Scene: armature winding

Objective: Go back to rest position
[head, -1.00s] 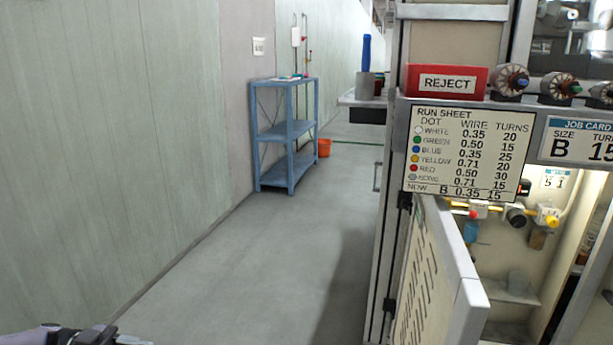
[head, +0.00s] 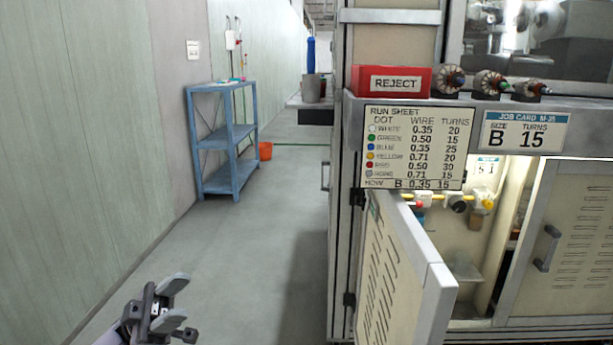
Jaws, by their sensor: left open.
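My left gripper (head: 176,303) shows at the bottom left of the head view, over the grey floor. Its two fingers are apart and nothing is between them. It is well clear of the machine cabinet and touches nothing. My right gripper is not in the view.
A machine cabinet stands at the right, its left door (head: 395,270) swung open towards me and its right door (head: 568,235) shut. A red REJECT bin (head: 390,81), several wound armatures (head: 491,84) and a run sheet (head: 414,148) are on it. A blue shelf (head: 222,140) stands by the left wall. The aisle floor (head: 250,250) is clear.

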